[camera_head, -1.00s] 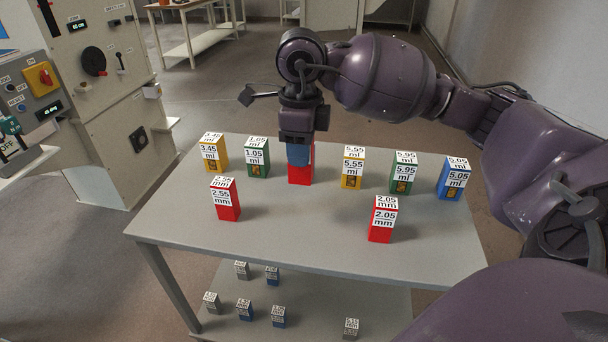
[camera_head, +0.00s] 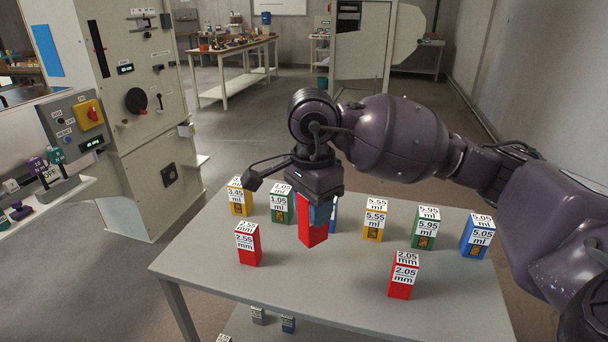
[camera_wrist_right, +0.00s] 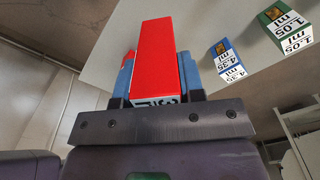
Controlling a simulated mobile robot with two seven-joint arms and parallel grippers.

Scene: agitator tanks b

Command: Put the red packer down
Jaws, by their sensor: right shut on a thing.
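My right gripper (camera_head: 318,202) points down over the table and is shut on a red packer (camera_head: 311,233), a tall red block held upright or nearly so. In the right wrist view the red packer (camera_wrist_right: 156,58) sits between the blue fingers of the gripper (camera_wrist_right: 155,80), with part of its white label showing at the gripper end. It appears to be held off the tabletop, but the gap is hard to judge. My left gripper is not in view.
On the grey table (camera_head: 330,285) stand two red packers, 2.55 mm (camera_head: 248,246) and 2.05 mm (camera_head: 403,277). Behind are yellow, green and blue blocks, including a blue one (camera_wrist_right: 229,60) close by. The front middle is clear. Control cabinets (camera_head: 140,110) stand left.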

